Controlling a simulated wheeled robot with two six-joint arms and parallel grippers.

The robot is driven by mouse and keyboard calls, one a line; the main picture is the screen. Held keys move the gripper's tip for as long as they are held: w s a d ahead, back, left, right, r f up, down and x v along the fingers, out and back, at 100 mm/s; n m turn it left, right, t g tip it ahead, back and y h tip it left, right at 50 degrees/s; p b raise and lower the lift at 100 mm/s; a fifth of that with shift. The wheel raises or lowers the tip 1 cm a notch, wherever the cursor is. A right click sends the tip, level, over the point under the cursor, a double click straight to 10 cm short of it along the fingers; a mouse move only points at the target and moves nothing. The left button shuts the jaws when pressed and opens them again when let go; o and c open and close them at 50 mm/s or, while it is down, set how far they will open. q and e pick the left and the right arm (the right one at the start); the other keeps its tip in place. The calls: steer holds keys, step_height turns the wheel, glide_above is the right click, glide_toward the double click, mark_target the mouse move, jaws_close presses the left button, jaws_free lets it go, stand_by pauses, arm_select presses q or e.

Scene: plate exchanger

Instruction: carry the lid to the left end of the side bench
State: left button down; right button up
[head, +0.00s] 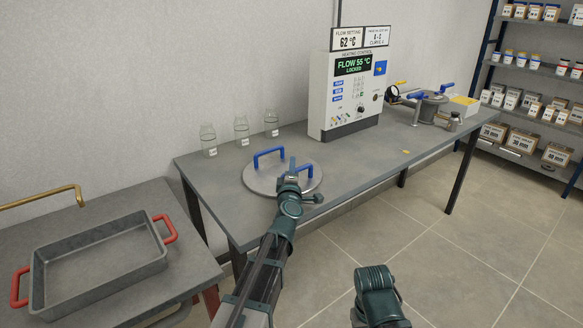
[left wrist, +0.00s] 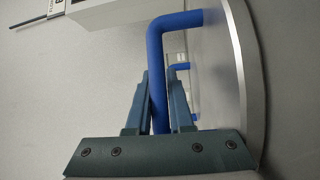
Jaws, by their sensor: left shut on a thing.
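The lid (head: 262,182) is a round grey metal disc with blue bar handles. It lies level at the left part of the long grey bench (head: 345,178); I cannot tell whether it touches the top. My left gripper (head: 291,172) is over its near right side, shut on a blue handle. In the left wrist view the fingers (left wrist: 159,74) sit on both sides of that blue handle (left wrist: 175,22), and the lid's rim (left wrist: 248,70) shows at the right. The other handle (head: 268,152) is free. My right gripper is out of view; only a part of my right arm shows.
Several glass bottles (head: 241,130) stand behind the lid. A control box (head: 345,95) stands at the bench's middle, a device with blue handles (head: 430,105) at its right end. A lower table at the left holds a grey tray (head: 100,284) with red handles. The front middle bench top is mostly clear.

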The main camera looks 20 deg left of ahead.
arm_select(q)
steer(key=c, duration=1.2)
jaws_free()
steer(key=shift+f, duration=0.15)
steer(key=shift+c, duration=0.2)
steer(key=o, duration=0.4)
steer(key=shift+o, duration=0.2)
steer(key=shift+s+r, duration=0.15)
steer(key=shift+r, duration=0.05)
steer(key=b+v, duration=0.1)
steer(key=v, duration=1.1)
